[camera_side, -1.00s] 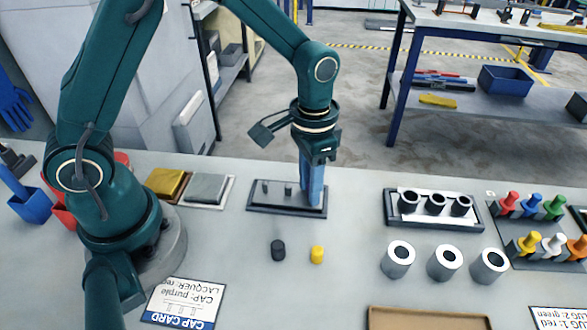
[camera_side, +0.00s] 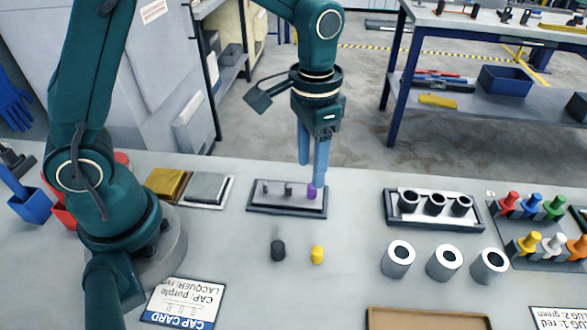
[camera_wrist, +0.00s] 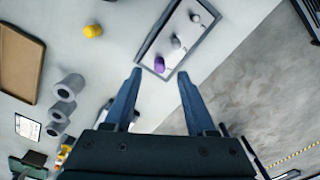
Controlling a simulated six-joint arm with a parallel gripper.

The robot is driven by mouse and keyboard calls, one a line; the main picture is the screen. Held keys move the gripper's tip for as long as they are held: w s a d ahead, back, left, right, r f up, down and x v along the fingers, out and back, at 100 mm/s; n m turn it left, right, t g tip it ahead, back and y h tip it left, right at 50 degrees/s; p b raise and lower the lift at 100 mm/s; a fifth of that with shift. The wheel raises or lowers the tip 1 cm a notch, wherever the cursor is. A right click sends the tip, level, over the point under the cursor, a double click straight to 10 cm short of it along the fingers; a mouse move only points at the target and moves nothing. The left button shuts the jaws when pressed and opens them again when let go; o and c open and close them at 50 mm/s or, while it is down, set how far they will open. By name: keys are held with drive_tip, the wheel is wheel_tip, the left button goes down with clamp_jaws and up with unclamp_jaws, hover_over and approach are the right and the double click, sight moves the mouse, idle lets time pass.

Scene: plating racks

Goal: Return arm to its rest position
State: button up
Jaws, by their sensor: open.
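My gripper (camera_side: 312,160) is open and empty, with its blue fingers pointing down above the right end of a dark-edged rack plate (camera_side: 258,208). In the wrist view my gripper (camera_wrist: 158,78) shows its two fingers spread apart, with nothing between them. A purple cap (camera_side: 311,191) sits at the right end of the plate, just below the fingertips. It also shows in the wrist view as a purple cap (camera_wrist: 159,65). Two grey pegs stand bare along the same plate, a left peg (camera_side: 265,187) and a middle peg (camera_side: 289,189).
A black cap (camera_side: 278,250) and a yellow cap (camera_side: 317,255) stand in front of the plate. Grey cylinders, one of them here (camera_side: 397,260), stand to the right near a black tray (camera_side: 394,222). A brown tray (camera_side: 428,314) lies at the front. A cap card (camera_side: 184,303) lies near my base.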

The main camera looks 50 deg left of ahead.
drive_tip(key=s+a+r+n+t, duration=0.1)
drive_tip(key=s+r+t, duration=0.1)
drive_tip(key=r, duration=0.3)
drive_tip(key=s+a+r+t, duration=0.1)
drive_tip(key=a+r+t, duration=0.1)
drive_tip(key=r, duration=0.3)
drive_tip(key=s+a+f+n+t, duration=0.1)
drive_tip(key=s+n, duration=0.1)
drive_tip(key=s, duration=0.7)
drive_tip(key=shift+a+f+t, duration=0.2)
drive_tip(key=shift+a+t, duration=0.05)
drive_tip(key=shift+t, duration=0.05)
